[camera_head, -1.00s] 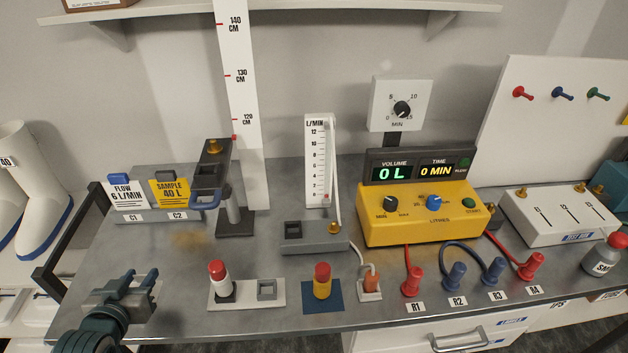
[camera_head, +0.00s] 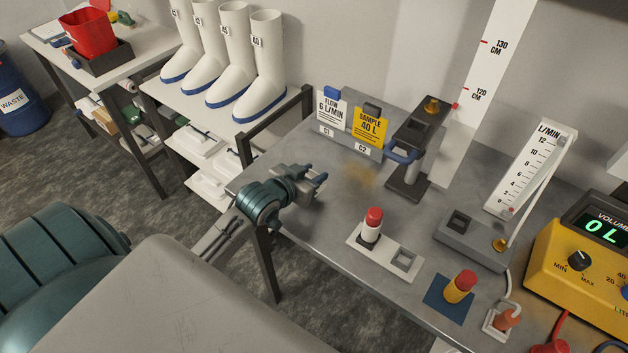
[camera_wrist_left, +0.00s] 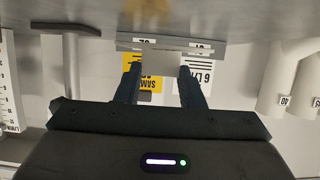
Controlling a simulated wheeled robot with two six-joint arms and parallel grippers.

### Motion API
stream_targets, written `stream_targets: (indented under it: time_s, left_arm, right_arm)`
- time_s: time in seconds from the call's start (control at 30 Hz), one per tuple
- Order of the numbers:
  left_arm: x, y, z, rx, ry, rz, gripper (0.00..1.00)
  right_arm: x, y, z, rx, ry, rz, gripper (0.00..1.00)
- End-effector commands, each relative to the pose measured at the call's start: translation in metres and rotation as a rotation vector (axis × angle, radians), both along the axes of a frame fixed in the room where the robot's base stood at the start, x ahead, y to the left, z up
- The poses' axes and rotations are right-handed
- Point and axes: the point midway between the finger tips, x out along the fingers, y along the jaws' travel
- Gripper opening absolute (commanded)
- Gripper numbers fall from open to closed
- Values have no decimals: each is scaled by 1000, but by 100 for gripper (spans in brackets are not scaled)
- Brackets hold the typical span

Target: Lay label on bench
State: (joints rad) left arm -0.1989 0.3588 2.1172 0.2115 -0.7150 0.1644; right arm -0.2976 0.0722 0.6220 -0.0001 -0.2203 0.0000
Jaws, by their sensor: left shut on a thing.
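My left gripper (camera_head: 316,186) is over the left front corner of the bench (camera_head: 325,238), left of the red-topped white tube. In the left wrist view its two dark fingers (camera_wrist_left: 158,82) are shut on a small, plain pale-grey square (camera_wrist_left: 161,65), apparently the label's blank side. In the head view the fingers mostly hide this piece. The gap between it and the bench top cannot be judged. My right gripper is not in view.
The tube (camera_head: 372,226) stands in a white holder (camera_head: 358,243). A dark rail (camera_head: 270,122) borders the bench's left end. Bare bench lies between gripper and stand.

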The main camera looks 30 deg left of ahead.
Motion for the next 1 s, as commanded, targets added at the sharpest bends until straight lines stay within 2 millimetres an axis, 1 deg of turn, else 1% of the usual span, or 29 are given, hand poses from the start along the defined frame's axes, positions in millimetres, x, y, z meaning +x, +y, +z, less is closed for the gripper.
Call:
stream_targets:
  time_s: [0.1,0.2,0.3,0.6,0.63,0.67,0.7,0.73,1.0]
  left_arm:
    - [0,0,-17,-1,4,2,15]
    - [0,0,-30,0,4,1,15]
    - [-1,0,-35,0,1,1,15]
    - [0,0,-38,1,1,1,15]
    - [0,0,-37,1,1,1,39]
    - [0,0,-37,1,1,1,45]
    - [0,0,-37,1,1,1,53]
    - [0,0,-37,1,1,1,57]
    - [0,0,-36,1,0,1,57]
  right_arm:
    - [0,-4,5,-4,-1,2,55]
    - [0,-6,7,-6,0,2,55]
    - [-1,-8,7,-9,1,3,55]
    - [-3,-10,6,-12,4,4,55]
    - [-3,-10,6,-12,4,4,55]
    - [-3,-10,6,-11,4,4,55]
    - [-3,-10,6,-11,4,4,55]
    - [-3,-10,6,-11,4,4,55]
    - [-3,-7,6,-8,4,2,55]
